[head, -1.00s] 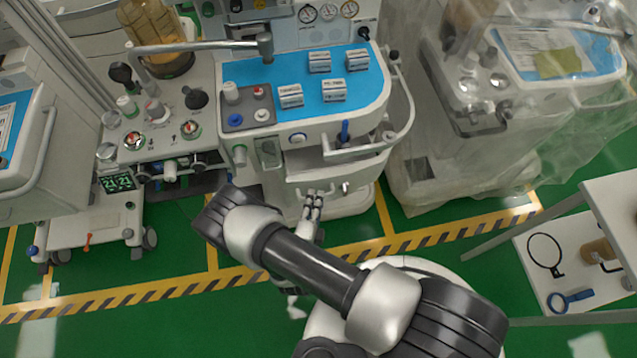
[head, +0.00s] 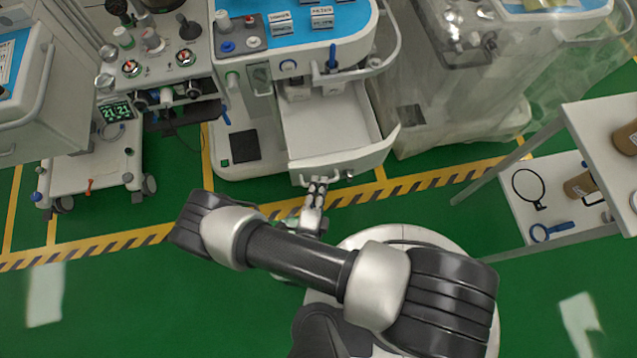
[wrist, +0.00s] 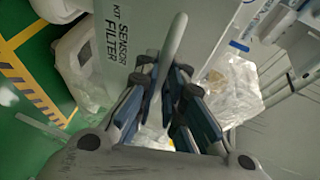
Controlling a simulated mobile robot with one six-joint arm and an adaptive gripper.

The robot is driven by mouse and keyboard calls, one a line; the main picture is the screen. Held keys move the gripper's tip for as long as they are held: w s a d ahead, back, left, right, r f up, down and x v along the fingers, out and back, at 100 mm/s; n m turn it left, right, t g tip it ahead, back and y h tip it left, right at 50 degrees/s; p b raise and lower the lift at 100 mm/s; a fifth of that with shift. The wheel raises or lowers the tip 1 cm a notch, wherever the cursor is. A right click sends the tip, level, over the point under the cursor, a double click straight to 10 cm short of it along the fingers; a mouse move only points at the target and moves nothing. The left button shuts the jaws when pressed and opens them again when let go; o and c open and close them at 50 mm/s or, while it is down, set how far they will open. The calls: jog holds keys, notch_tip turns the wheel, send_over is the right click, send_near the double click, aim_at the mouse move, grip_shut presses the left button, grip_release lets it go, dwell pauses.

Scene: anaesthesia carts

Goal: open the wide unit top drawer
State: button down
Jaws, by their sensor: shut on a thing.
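The wide unit (head: 350,22) is the white cart with a blue top in the upper middle of the head view. Its top drawer (head: 325,125) is pulled well out, and its bare white inside shows, apparently empty. My gripper (head: 316,187) is at the drawer's front, shut on the drawer handle (wrist: 174,40). In the wrist view the handle is a grey bar running between the fingers of the gripper (wrist: 165,90). The drawer front (wrist: 133,30) beside it bears the words "KIT SENSOR FILTER".
A plastic-covered cart (head: 450,90) stands right of the wide unit. A grey unit with knobs (head: 160,55) stands to its left. A white shelf stand (head: 600,125) with a blue-handled ring tool is at the right. Green floor is clear at the lower left.

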jog(key=shift+s, duration=0.15)
jog(key=c, duration=1.7)
grip_release()
